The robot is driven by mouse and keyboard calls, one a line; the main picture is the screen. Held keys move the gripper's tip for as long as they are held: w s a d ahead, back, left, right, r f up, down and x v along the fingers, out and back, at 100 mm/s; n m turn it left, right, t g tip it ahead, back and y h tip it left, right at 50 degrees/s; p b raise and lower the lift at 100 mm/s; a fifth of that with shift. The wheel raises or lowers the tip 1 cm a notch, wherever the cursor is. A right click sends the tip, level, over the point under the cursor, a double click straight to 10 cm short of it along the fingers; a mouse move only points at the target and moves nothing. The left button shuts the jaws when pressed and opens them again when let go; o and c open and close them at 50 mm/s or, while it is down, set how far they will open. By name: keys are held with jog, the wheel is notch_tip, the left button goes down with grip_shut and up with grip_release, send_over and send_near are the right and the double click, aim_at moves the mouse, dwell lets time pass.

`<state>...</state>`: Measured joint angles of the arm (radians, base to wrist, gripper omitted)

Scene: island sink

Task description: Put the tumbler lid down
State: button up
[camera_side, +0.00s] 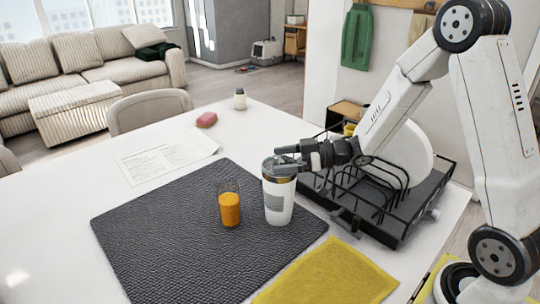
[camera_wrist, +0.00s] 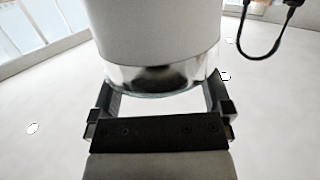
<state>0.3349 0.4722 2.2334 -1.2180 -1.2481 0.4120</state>
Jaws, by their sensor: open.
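The white tumbler (camera_side: 278,203) stands upright on the dark mat, with a metal band near its top. A dark, greyish translucent lid (camera_side: 270,164) shows at its top, partly hidden by my gripper (camera_side: 284,160). In the wrist view the tumbler's white body (camera_wrist: 155,35) fills the top centre, with its shiny band and the clear-looking lid edge (camera_wrist: 160,94) below. There my gripper (camera_wrist: 162,104) is open, its fingers on either side of that lower end. Whether either finger touches the lid is hard to tell.
An orange-filled glass (camera_side: 229,208) stands just left of the tumbler on the mat (camera_side: 150,240). A black dish rack (camera_side: 400,222) with a white plate is close on the right. A yellow cloth (camera_side: 325,276) lies in front. The mat's left side is clear.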

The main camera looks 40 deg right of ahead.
grip_shut()
jog(key=shift+r, duration=0.15)
notch_tip(320, 180, up, 10)
dwell(1.0)
jog(key=shift+w+f, duration=0.1)
jog(key=shift+f, duration=0.15)
dwell(0.4)
